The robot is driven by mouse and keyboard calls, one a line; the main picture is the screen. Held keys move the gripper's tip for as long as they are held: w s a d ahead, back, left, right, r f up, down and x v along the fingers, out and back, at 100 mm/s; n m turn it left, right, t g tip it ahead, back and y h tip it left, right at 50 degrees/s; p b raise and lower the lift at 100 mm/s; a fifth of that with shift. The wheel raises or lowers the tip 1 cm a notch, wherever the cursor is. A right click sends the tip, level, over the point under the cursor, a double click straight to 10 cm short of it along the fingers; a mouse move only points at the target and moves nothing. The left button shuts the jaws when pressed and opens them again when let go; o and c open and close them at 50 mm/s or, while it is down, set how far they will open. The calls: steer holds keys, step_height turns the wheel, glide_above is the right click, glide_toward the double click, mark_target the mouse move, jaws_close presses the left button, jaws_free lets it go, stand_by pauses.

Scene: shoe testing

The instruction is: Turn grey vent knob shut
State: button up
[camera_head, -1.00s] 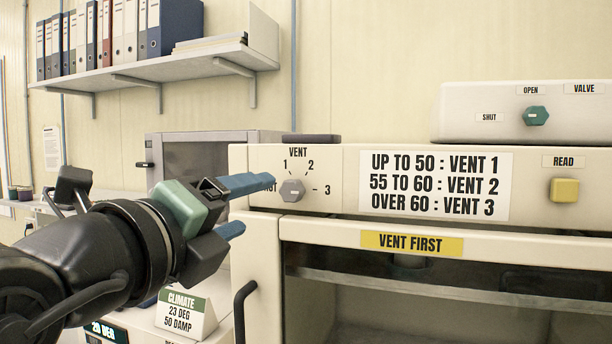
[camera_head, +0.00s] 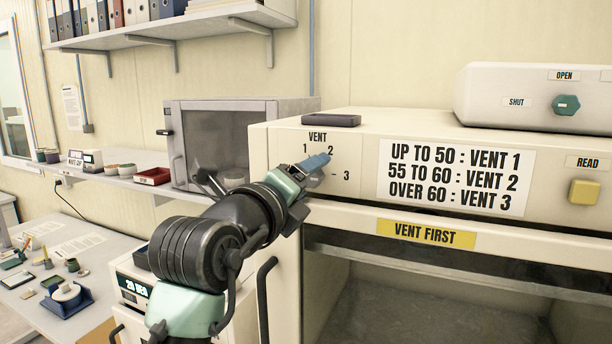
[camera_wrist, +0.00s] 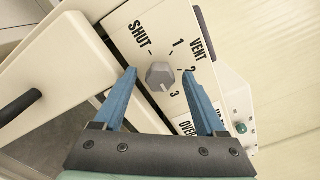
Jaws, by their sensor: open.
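The grey vent knob (camera_wrist: 159,75) sits on the cream front panel, ringed by the marks SHUT, 1, 2 and 3. In the wrist view a small pale mark on it appears to face the 3. My gripper (camera_wrist: 159,71) is open, with one blue finger on each side of the knob and gaps showing between. Whether the fingertips reach down around the knob is hard to tell. In the head view my gripper (camera_head: 312,168) is at the vent dial, and its fingers hide the SHUT label and most of the knob.
A black door handle (camera_head: 264,300) stands below the panel. A dark flat block (camera_head: 331,120) lies on top of the cabinet. A box with a teal valve knob (camera_head: 566,105) and a yellow READ button (camera_head: 584,192) are to the right. A grey chamber (camera_head: 215,150) stands behind my arm.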

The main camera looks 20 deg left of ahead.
jaws_close()
